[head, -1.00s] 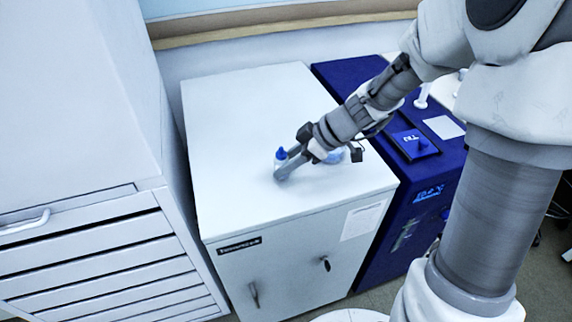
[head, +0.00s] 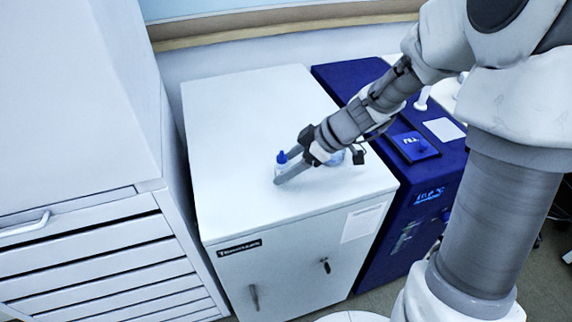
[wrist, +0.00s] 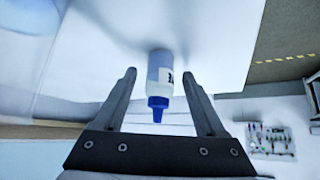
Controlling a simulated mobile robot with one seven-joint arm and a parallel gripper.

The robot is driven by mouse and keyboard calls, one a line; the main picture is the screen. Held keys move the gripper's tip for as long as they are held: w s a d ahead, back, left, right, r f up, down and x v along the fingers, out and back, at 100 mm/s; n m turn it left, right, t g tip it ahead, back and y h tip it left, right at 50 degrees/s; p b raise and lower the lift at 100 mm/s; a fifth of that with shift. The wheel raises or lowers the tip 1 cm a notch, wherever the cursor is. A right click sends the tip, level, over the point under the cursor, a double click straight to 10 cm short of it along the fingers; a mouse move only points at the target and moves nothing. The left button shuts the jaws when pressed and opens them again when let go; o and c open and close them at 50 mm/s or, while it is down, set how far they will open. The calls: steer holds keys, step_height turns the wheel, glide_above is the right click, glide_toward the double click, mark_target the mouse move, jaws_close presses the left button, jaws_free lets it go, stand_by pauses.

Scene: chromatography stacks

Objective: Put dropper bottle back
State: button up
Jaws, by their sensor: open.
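The dropper bottle (head: 281,160) has a blue cap and a pale body, and stands on the white cabinet top (head: 235,120). My gripper (head: 285,169) is low over the cabinet top, right at the bottle, and its fingers partly hide the bottle in the head view. The gripper is open and holds nothing.
Another pale item (head: 336,157), partly hidden behind my wrist, stands on the cabinet top. A dark blue instrument (head: 350,75) adjoins the cabinet on the right, and a drawer unit (head: 110,255) stands on the left. The left and back of the cabinet top are clear.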

steer(key=p+v, duration=0.1)
steer(key=v, duration=1)
steer(key=shift+d+r, duration=0.2)
steer(key=shift+d, duration=0.05)
steer(key=shift+s, duration=0.1)
